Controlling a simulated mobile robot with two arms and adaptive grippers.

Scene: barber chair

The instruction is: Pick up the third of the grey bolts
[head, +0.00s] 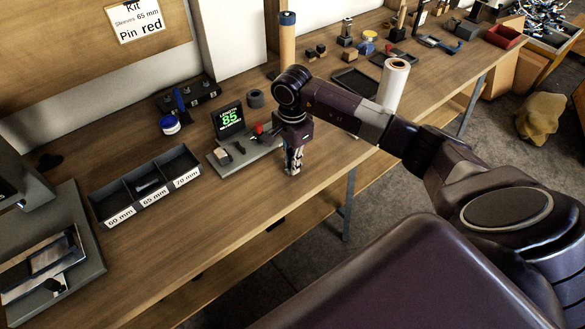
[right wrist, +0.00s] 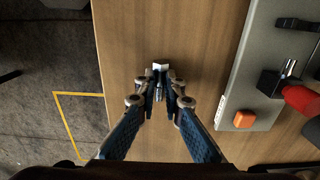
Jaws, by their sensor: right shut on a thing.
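My right gripper (head: 292,168) is over the front part of the wooden bench, just right of the length gauge. In the right wrist view its two blue-padded fingers (right wrist: 160,84) are closed on a small grey bolt (right wrist: 160,67). A light metal end of the bolt shows at the fingertips. The fingers hide most of the rest. I cannot tell whether the bolt touches the bench top. In the head view the bolt is too small to make out. My left gripper is not in view.
The gauge's screen (head: 230,119) reads 85. A dark tray (head: 104,206) labelled 60, 65 and 70 mm stands left of it, with a dark piece in the middle compartment. A white roll (head: 393,84) stands farther along. The bench's front edge is close to my right gripper.

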